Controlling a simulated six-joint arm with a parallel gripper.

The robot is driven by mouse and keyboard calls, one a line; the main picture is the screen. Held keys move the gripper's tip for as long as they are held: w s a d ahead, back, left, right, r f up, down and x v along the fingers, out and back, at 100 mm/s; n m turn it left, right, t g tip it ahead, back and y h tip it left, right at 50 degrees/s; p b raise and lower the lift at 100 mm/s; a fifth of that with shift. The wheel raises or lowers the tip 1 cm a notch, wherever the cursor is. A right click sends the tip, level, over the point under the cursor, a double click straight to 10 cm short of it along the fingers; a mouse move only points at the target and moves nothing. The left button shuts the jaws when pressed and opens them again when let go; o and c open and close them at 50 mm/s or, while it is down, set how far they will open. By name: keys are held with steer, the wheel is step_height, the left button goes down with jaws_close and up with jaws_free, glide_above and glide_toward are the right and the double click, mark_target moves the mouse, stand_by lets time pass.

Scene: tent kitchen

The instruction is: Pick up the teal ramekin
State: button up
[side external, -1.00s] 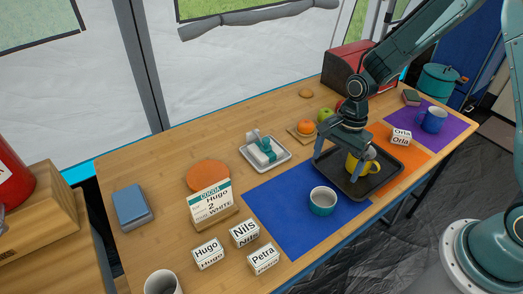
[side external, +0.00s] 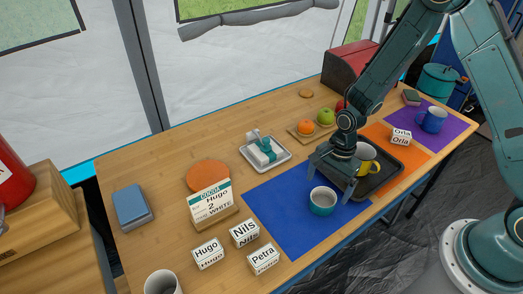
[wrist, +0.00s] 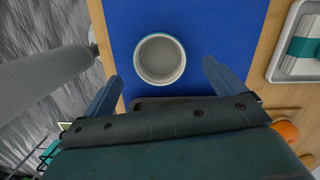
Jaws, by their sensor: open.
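The teal ramekin (side external: 322,201) stands upright on the blue mat (side external: 283,213), near the mat's right side. Its inside is pale and looks empty. My gripper (side external: 328,190) is open and empty, with its fingers pointing down beside and just above the ramekin. In the wrist view the ramekin (wrist: 160,59) lies ahead of my gripper (wrist: 162,77), roughly centred between the two spread fingers. I cannot tell whether a finger touches it.
A black tray (side external: 389,177) with a yellow mug (side external: 367,155) is right of my gripper. A white dish with a teal-banded bundle (side external: 264,151) sits behind the mat. Name blocks (side external: 244,233) and a cocoa sign (side external: 211,202) stand left. The mat's left part is bare.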

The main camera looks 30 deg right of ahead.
mark_target(321, 205)
steer(key=shift+f, duration=0.3)
steer(key=shift+f, duration=0.15)
steer(key=shift+s+a+f, duration=0.1)
steer(key=shift+a+f, duration=0.1)
steer(key=shift+f, duration=1)
steer(key=shift+a+f, duration=0.2)
steer(key=shift+f, duration=1)
steer(key=shift+c, duration=0.2)
steer(key=c, duration=1.1)
